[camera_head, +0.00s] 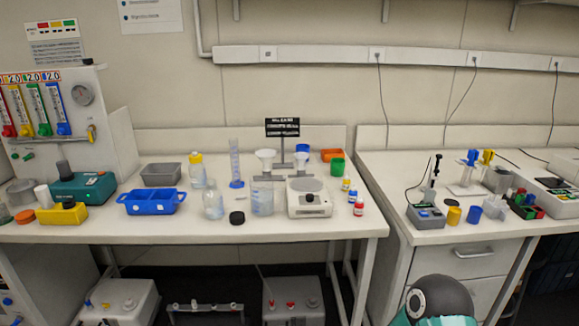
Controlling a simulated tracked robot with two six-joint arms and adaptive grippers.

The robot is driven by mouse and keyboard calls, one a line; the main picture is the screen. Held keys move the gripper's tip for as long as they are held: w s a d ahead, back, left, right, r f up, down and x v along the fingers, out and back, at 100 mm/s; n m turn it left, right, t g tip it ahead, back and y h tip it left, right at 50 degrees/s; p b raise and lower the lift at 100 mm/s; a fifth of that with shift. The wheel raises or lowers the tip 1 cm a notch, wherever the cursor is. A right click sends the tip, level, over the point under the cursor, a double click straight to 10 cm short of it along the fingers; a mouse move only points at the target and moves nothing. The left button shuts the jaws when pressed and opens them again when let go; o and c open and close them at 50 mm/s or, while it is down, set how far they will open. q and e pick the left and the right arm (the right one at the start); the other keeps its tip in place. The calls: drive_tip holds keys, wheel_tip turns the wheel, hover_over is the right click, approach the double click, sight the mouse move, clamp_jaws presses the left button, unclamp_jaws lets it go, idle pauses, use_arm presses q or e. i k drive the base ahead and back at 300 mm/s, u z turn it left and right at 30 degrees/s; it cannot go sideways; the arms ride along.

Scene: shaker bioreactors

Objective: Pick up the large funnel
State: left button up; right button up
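Two white funnels stand side by side near the back of the left bench, by a black sign. The left funnel (265,155) looks a little larger and sits above a clear bottle or beaker (262,198). The right funnel (301,158) is smaller and sits just behind the white balance (309,197). The lower parts of both funnels are hard to make out. Neither of my grippers is in view. A dark rounded part with teal at the bottom right looks like a link of my arm, well away from the funnels.
Near the funnels stand a blue-based measuring cylinder (236,165), a clear bottle (213,205), a black cap (237,218) and a green cup (337,167). A blue tray (152,202) lies to the left. The bench front before the balance is mostly clear.

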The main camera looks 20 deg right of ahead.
sight(265, 154)
drive_tip(key=u, duration=0.15)
drive_tip(key=i, duration=0.9)
drive_tip(key=z, duration=0.2)
drive_tip(key=k, duration=0.75)
drive_tip(key=u, duration=0.2)
drive_tip(key=i, duration=0.65)
